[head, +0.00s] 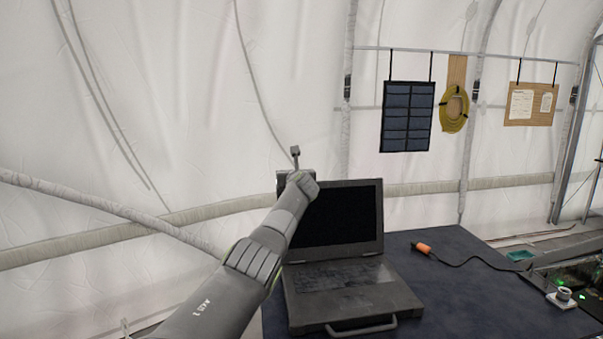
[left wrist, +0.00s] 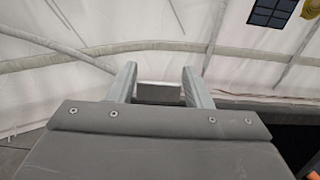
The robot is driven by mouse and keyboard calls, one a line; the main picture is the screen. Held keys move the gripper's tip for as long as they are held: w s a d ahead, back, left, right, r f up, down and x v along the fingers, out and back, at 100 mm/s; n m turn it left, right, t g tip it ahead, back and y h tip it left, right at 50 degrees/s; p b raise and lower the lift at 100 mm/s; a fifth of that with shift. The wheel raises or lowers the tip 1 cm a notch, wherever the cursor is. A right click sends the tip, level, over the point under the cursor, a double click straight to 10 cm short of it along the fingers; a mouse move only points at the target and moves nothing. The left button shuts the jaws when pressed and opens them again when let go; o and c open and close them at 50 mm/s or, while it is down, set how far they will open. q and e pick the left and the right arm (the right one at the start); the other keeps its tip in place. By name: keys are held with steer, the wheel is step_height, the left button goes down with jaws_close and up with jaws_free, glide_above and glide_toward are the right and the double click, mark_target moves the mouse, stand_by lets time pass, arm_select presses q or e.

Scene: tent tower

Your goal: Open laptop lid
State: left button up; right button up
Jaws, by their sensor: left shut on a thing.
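A dark rugged laptop (head: 345,290) sits on the dark blue table, with its keyboard and front handle facing me. Its lid (head: 340,215) stands raised, steeply upright, with a black screen. My left arm crosses the laptop's left side, and my left gripper (head: 297,180) is at the lid's upper left corner. It is shut on the lid, but the wrist hides the contact in the head view. In the left wrist view the gripper's fingers (left wrist: 160,85) stand apart with a grey piece between them. My right gripper is not in view.
An orange plug (head: 423,248) with a black cable lies there. A small white-topped item (head: 562,296) stands near the right edge. A solar panel (head: 407,116) and coiled yellow hose (head: 455,110) hang at the tent wall.

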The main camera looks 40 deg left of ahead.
arm_select(q)
steer(key=shift+w+a+r, duration=0.35)
steer(key=shift+r, duration=0.25)
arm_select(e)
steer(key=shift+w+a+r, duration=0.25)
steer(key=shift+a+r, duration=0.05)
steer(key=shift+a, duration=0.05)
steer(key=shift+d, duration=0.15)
arm_select(q)
steer(key=o, duration=1.4)
steer(key=shift+s+d, duration=0.25)
steer(key=shift+s, duration=0.05)
steer(key=shift+f, duration=0.1)
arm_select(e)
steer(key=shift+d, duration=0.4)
